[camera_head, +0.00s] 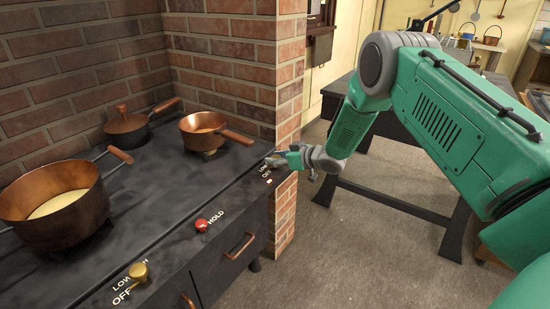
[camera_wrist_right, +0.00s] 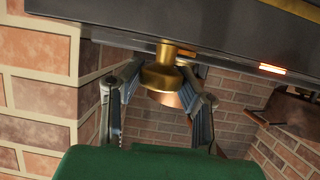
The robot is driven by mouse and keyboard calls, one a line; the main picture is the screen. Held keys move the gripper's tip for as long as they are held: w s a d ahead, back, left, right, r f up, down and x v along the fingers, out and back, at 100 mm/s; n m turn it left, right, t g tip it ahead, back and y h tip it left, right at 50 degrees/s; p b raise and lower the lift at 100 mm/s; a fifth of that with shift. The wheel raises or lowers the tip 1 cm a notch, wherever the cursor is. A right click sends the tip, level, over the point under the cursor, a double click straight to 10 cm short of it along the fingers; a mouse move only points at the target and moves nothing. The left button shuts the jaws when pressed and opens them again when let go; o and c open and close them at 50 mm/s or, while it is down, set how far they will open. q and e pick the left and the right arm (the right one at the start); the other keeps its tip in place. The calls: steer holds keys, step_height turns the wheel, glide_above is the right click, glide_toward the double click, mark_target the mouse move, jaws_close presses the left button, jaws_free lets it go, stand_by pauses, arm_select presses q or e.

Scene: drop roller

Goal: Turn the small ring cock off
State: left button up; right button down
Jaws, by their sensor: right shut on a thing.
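The small ring cock, a brass knob (camera_wrist_right: 163,78), shows in the right wrist view below the dark stove edge, between my right gripper's fingers (camera_wrist_right: 165,90). The fingers are shut on it. In the head view my right gripper (camera_head: 281,161) is at the right end of the stove front, beside the LOW and OFF lettering, and hides the knob. Which way the knob points is hard to tell. The small copper pan (camera_head: 203,122) sits at the back right of the stove. My left gripper is not in view.
Another brass knob (camera_head: 138,271) and a red HOLD knob (camera_head: 201,225) sit along the stove front. A large copper pot (camera_head: 90,215) with pale contents stands at left, and a lidded pot (camera_head: 127,127) at the back. A brick wall (camera_head: 285,95) stands close behind my gripper.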

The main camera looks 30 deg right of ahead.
steer(key=n+g+y, duration=0.1)
steer(key=n+y, duration=0.1)
steer(key=shift+d+f+y, duration=0.1)
steer(key=shift+d+y, duration=0.05)
steer(key=shift+y, duration=0.15)
steer(key=shift+n+g+y+b, duration=0.6)
steer(key=shift+n+g+y, duration=0.15)
steer(key=shift+n, duration=0.35)
steer(key=shift+n+g+y+b, duration=0.3)
steer(key=shift+n+g+y, duration=0.05)
steer(key=shift+n, duration=0.05)
steer(key=c, duration=1.1)
jaws_free()
steer(key=shift+d, duration=0.1)
steer(key=v, duration=1.2)
